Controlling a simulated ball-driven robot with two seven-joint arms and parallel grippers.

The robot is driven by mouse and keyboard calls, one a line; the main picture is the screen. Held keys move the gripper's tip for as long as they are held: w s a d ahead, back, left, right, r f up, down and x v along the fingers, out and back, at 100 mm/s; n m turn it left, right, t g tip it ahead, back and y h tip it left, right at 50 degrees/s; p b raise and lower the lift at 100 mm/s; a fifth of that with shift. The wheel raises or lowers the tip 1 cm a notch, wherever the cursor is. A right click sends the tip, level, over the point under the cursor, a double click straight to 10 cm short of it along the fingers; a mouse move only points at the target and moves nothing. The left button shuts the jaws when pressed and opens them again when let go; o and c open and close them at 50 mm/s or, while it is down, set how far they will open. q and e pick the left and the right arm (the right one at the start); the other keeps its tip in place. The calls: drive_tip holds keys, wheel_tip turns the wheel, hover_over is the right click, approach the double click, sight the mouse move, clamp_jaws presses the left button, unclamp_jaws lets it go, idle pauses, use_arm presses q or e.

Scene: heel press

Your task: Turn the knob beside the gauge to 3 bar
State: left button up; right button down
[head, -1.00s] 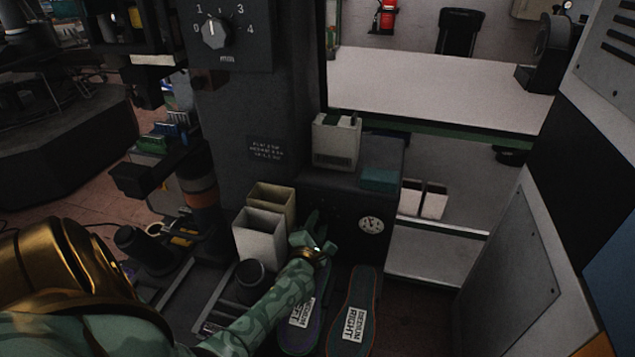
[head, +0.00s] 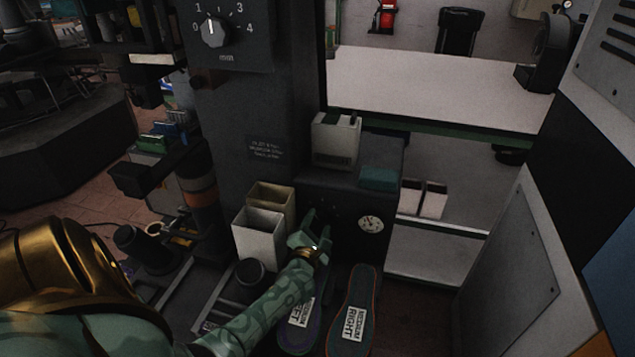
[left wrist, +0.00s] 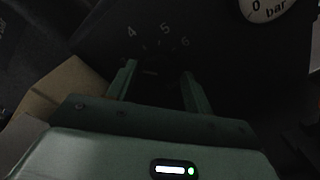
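The round white gauge (head: 371,224) is on the dark front of the press in the head view. Its lower part, marked "0" and "bar", shows at the top right of the left wrist view (left wrist: 268,8). The knob's scale with 4, 5 and 6 (left wrist: 163,30) lies just beyond my left fingertips in the wrist view. My left gripper (head: 318,218) is left of the gauge, close to the panel. Its fingers (left wrist: 158,80) are apart. A very dark shape, likely the knob, is between them; its pointer and any finger contact cannot be made out. My right gripper is not in view.
Two open bins (head: 260,235) stand just left of my left gripper. Insoles marked "MEDIUM RIGHT" (head: 358,290) and left (head: 290,340) lie below. Another knob, with an mm scale (head: 215,31), is on the upper panel. A teal block (head: 380,178) sits above the gauge.

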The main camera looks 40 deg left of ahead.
use_arm(q)
drive_tip(key=shift+r, duration=0.1)
drive_tip(key=p+v, duration=0.2)
drive_tip(key=v, duration=0.5)
drive_tip(key=shift+r, duration=0.1)
drive_tip(key=shift+s+d, duration=0.1)
drive_tip(key=shift+s, duration=0.15)
drive_tip(key=shift+d, duration=0.1)
